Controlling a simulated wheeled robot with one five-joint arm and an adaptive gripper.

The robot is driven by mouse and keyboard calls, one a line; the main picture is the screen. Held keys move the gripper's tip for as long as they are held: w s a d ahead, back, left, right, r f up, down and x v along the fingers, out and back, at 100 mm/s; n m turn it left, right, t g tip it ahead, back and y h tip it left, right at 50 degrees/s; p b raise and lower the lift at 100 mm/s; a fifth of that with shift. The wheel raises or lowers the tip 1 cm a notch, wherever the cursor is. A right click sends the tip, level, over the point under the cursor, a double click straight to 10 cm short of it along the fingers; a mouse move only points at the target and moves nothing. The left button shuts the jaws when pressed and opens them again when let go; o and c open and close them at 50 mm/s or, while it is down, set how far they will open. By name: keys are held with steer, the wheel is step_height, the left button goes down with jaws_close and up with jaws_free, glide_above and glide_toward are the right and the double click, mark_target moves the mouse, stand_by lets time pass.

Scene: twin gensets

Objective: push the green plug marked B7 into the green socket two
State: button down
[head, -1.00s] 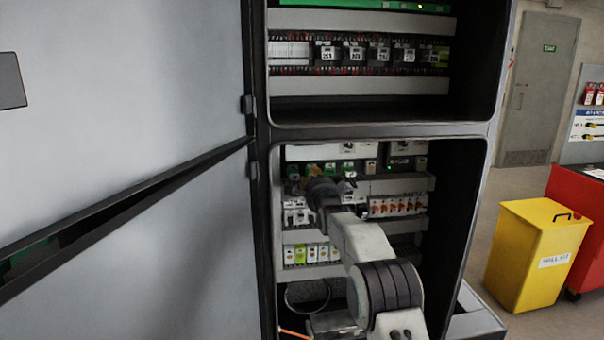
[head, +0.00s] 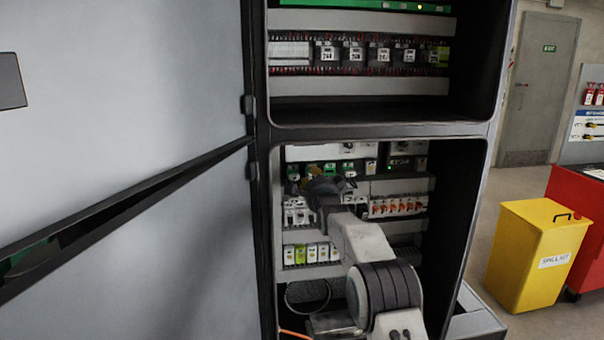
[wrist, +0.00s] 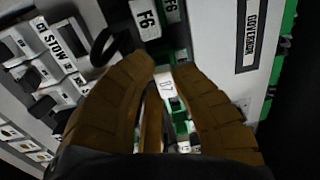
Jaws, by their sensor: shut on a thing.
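My gripper (wrist: 158,72) reaches into the lower bay of the open cabinet. Its brown fingers are shut around a piece with a small white tag (wrist: 165,84); the tag is hard to read but seems to end in 7, fitting the plug marked B7. Green parts (wrist: 180,126) show between the fingers. Green sockets (head: 329,168) sit in a row behind my gripper (head: 322,180) in the head view. Green parts with white labels (wrist: 147,18) lie just beyond the fingertips in the wrist view. The fingers hide whether the plug touches a socket, and I cannot tell which is socket two.
A white panel marked GOVERNOR (wrist: 248,45) stands right of the fingers. Red-orange devices (head: 398,206) sit right of my arm. The cabinet's side walls bound the bay.

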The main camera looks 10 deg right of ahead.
steer(key=shift+w, duration=0.1)
stand_by(0.3)
steer(key=c, duration=1.1)
jaws_free()
steer(key=shift+c, duration=0.2)
